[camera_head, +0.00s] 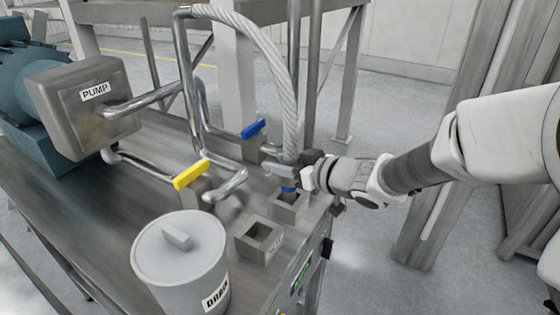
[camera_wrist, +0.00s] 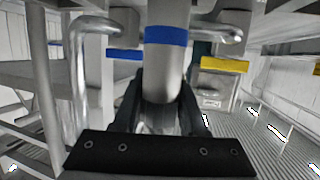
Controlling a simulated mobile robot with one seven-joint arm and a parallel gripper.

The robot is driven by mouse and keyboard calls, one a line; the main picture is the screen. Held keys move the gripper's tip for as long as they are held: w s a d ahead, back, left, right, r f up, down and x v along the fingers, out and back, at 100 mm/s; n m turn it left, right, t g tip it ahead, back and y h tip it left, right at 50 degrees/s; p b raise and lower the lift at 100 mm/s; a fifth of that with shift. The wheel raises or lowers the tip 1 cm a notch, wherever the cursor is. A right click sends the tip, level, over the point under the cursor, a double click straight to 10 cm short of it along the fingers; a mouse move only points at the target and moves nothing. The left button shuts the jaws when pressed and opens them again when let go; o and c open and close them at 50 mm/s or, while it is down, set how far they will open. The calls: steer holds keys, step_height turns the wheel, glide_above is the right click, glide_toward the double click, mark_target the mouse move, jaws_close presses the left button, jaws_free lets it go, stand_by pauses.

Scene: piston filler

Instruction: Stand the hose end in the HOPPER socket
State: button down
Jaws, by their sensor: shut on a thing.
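The braided hose (camera_head: 272,60) arches over from a steel pipe and comes down into my gripper (camera_head: 300,172). My gripper is shut on the hose end, which has a blue band (camera_head: 288,186) below the jaws. In the wrist view the hose end (camera_wrist: 163,75) lies between the fingers. It looks roughly upright, right over the opening of the farther square socket (camera_head: 287,207). I cannot tell whether its tip is inside or just above. A second square socket (camera_head: 259,242) stands nearer and looks empty. I cannot read either socket's label, so which is HOPPER is unclear.
A lidded DRAIN pot (camera_head: 180,262) stands left of the nearer socket. A yellow valve handle (camera_head: 191,174) and a blue one (camera_head: 253,129) stand behind, among bent steel pipes. The PUMP box (camera_head: 85,100) is at left. The metal bench ends just right of the sockets.

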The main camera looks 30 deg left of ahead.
steer(key=shift+c, duration=1.9)
jaws_free()
step_height(320, 180, up, 13)
steer(key=p, duration=1.3)
